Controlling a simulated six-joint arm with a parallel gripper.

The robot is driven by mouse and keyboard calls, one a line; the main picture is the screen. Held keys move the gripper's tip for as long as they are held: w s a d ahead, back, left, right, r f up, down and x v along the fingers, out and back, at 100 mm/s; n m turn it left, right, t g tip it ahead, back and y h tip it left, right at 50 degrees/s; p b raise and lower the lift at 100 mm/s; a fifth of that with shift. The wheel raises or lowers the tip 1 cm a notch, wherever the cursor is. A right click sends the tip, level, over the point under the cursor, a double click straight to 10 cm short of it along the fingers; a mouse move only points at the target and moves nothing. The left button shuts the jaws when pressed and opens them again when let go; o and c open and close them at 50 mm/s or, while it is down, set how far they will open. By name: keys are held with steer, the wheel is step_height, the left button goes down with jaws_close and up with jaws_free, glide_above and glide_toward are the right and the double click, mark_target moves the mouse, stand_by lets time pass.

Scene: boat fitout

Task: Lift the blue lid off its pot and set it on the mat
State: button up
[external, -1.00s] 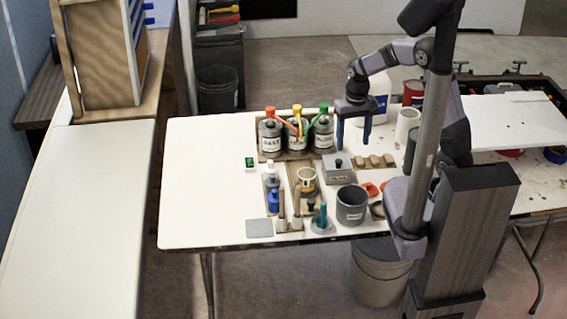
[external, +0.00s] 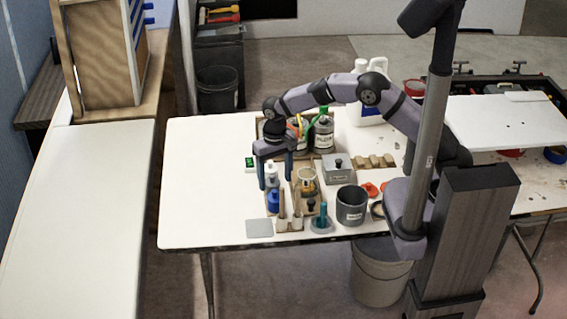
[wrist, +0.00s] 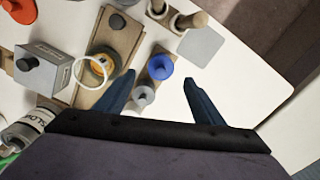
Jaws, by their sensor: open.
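The blue lid (wrist: 160,67) shows from above as a round disc with a small knob. It sits on its pot at one end of a narrow wooden holder; the lid hides most of the pot in the wrist view. In the external view the blue lid and pot (external: 274,201) stand upright near the table's front. The flat grey mat (external: 259,228) lies in front of them, and it also shows in the wrist view (wrist: 201,47). My gripper (external: 276,178) is open and empty, pointing down above the holder. In the wrist view its fingertips (wrist: 159,80) straddle the lid's direction, apart from it.
A pale-lidded pot (wrist: 143,95) stands beside the blue one. A wooden board with a ringed jar (wrist: 92,70), upright wooden pegs (external: 290,222), a grey cup (external: 352,205) and a grey box (external: 338,168) are close by. Labelled bottles (external: 322,134) stand behind. The table's left side is clear.

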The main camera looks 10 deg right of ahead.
mark_target(275, 191)
steer(key=shift+a+f+p, duration=0.1)
steer(key=shift+f+p, duration=1.1)
steer(key=shift+f, duration=1.7)
steer(key=shift+c, duration=0.2)
steer(key=c, duration=1.1)
